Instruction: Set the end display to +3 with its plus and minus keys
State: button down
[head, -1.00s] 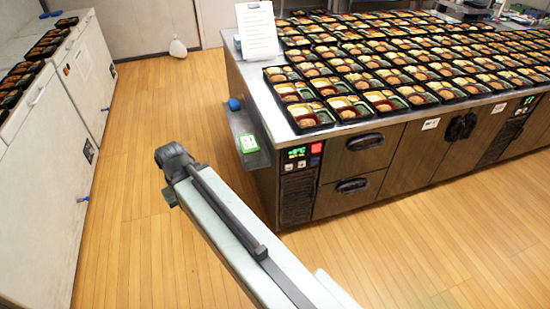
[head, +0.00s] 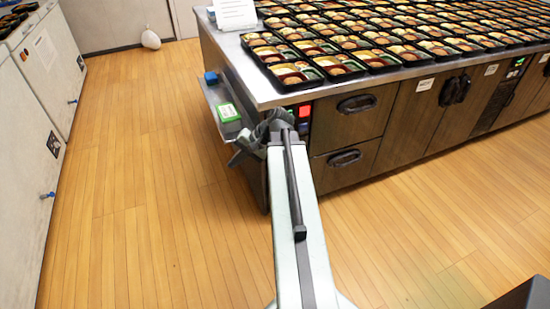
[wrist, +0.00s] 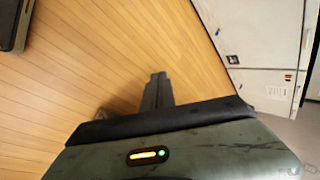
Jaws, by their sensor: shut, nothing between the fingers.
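The end display is on the control panel at the left end of the counter's front. In the head view my arm covers most of this panel, and only its red square (head: 304,111) and a sliver of the front beside it show. The digits and the plus and minus keys are hidden. My gripper (head: 238,158) is at the far end of my arm, left of the panel and near the counter's corner. Its fingers are closed together and empty. In the wrist view the shut fingers (wrist: 157,90) point out over bare wooden floor, with no display or keys in sight.
A side shelf with a green-and-white box (head: 228,113) and a blue item (head: 211,78) sticks out near my gripper. Several bento trays (head: 375,61) cover the steel counter (head: 262,94). White cabinets (head: 30,150) stand at left. The floor between is clear.

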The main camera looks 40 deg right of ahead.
jog(key=s+d+f+m+t+b, duration=0.2)
jog(key=s+d+m+t+b, duration=0.1)
jog(key=d, duration=0.6)
jog(key=s+d+f+m+t+h+b, duration=0.1)
jog(key=s+d+m+t+b, duration=0.2)
jog(key=d, duration=0.7)
jog(key=s+m+b, duration=0.1)
jog(key=s+b, duration=0.1)
jog(key=s, duration=0.1)
jog(key=shift+d+f+h, duration=0.25)
jog(key=shift+f+h, duration=0.05)
jog(key=shift+f, duration=0.05)
jog(key=shift+w, duration=0.1)
jog(key=w+d, duration=0.3)
jog(key=w, duration=0.5)
jog(key=shift+d, duration=0.15)
jog(key=shift+w+d, duration=0.15)
jog(key=shift+w, duration=0.25)
